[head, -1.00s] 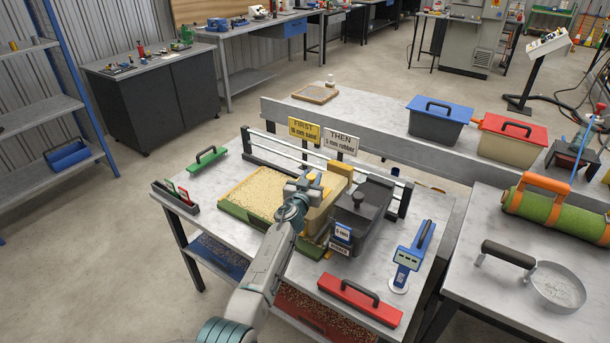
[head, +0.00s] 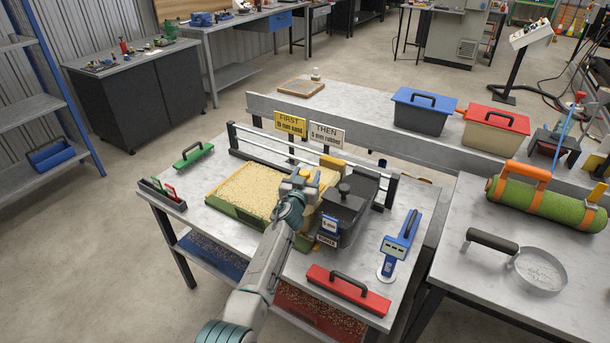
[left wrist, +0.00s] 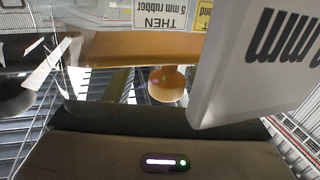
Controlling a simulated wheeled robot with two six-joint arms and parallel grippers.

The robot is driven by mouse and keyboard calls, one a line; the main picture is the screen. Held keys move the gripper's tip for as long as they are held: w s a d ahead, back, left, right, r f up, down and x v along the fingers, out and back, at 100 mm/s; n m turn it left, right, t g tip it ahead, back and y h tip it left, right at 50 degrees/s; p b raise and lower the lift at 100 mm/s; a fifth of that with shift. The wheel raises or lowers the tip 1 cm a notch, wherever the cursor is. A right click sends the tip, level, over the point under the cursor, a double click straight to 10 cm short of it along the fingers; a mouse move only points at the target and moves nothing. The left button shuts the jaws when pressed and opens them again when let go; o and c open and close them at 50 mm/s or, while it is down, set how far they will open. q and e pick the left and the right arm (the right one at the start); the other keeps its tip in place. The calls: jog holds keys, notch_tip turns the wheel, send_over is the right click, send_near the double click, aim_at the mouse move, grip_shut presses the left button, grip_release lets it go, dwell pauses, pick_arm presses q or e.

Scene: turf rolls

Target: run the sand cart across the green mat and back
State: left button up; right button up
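The yellow sand cart (head: 328,181) stands at the right end of the green mat (head: 232,213). A sand-coloured layer covers most of the mat, and green shows along its near edge. My left gripper (head: 301,183) is over the cart's left side and hides part of it. In the left wrist view an orange bar (left wrist: 135,47) and a round knob (left wrist: 167,84) are in front of the gripper, beside a white label plate (left wrist: 255,65). The fingertips are not clear there, so I cannot tell whether they hold anything. My right gripper is out of view.
The black rubber cart (head: 346,212) stands close right of the sand cart. A rail (head: 270,150) and two signs stand behind. A turf roll (head: 545,205) is on the right table.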

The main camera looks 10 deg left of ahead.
pick_arm(q)
jog(key=shift+r, duration=0.1)
jog(key=shift+s+a+p, duration=0.15)
jog(key=shift+s+p, duration=0.1)
jog(key=shift+p, duration=0.15)
jog(key=s+p, duration=0.5)
jog(key=s, duration=0.5)
jog(key=shift+s+a, duration=0.15)
jog(key=shift+a, duration=0.15)
